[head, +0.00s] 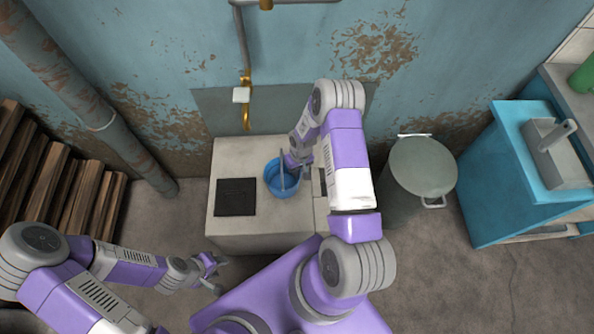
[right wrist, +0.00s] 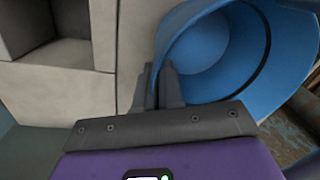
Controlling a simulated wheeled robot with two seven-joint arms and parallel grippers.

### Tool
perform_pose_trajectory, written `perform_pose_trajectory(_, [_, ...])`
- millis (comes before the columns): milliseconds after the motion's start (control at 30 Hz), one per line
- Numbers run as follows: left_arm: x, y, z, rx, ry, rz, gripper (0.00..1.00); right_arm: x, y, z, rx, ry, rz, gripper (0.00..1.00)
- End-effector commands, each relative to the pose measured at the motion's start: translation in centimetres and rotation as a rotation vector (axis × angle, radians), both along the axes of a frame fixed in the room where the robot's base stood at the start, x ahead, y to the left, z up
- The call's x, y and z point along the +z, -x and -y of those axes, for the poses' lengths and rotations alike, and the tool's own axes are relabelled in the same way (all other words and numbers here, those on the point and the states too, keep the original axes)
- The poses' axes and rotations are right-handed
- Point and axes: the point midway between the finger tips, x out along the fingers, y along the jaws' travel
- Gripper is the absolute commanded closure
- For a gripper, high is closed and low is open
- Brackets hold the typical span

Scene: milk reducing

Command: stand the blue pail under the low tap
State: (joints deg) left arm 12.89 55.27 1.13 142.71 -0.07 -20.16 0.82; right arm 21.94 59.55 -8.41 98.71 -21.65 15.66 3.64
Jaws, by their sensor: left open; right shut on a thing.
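The blue pail (head: 270,184) is at the right part of the pale concrete block (head: 226,236), to the right of a dark square (head: 236,197) in its top. I cannot tell whether it touches the block. The low brass tap (head: 247,118) hangs on the wall behind the block, left of the pail. My right gripper (head: 291,162) is shut on the pail's rim. The right wrist view shows the fingers (right wrist: 160,88) at the edge of the pail (right wrist: 206,52). My left gripper (head: 214,272) is open and empty, low in front of the block's left side.
A lidded grey bin (head: 422,168) stands right of the block. A blue cabinet (head: 500,180) with a grey basin is at the far right. Wooden planks (head: 70,195) and a thick pipe (head: 100,115) are at the left. The space above the dark square is clear.

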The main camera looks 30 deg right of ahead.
Motion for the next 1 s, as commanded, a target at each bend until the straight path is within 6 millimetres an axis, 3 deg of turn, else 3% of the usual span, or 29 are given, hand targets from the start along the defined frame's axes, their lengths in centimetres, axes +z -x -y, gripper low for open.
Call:
perform_pose_trajectory(200, [0.1, 0.0, 0.0, 0.000, 0.000, 0.000, 0.57, -0.2, 0.0, 0.0, 0.001, 0.000, 0.000, 1.00])
perform_pose_trajectory(233, [0.1, 0.0, 0.0, 0.000, 0.000, 0.000, 0.57, -0.2, 0.0, 0.0, 0.000, 0.000, 0.000, 0.91])
perform_pose_trajectory(400, [0.1, 0.0, 0.0, 0.000, 0.000, 0.000, 0.57, -0.2, 0.0, 0.0, 0.000, 0.000, 0.000, 0.67])
perform_pose_trajectory(767, [0.2, 0.0, 0.0, 0.000, 0.000, 0.000, 0.57, 0.4, 0.0, 0.0, 0.000, 0.000, 0.001, 0.67])
perform_pose_trajectory(1000, [2.1, 0.0, 0.0, 0.000, 0.000, 0.000, 0.57, 5.1, -0.1, 0.4, 0.000, 0.001, 0.004, 0.67])
